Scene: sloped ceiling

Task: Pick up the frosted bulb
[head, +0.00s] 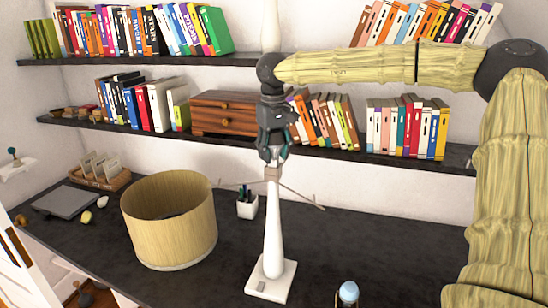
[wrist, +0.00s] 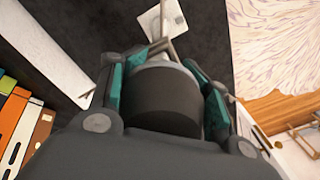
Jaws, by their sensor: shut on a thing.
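My gripper (head: 272,158) is at the top of a white lamp stand (head: 273,225) on the dark desk. It is shut on a dark cylindrical thing (wrist: 160,98) with a paler far rim, which fills the space between its teal pads in the wrist view. I cannot tell from its shaded surface whether this is a bulb. The thing is right above the lamp's tan neck (head: 272,173); touching or apart is unclear. A pale bluish, round-topped thing (head: 348,292), possibly the frosted bulb, stands at the bottom edge of the head view.
A wooden lampshade (head: 170,240) stands left of the lamp. Thin rods (head: 302,195) stick out from the lamp's top. A white pen cup (head: 247,208) is behind it. Two shelves with books and a wooden box (head: 225,113) are at the back. The desk's right part is mostly clear.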

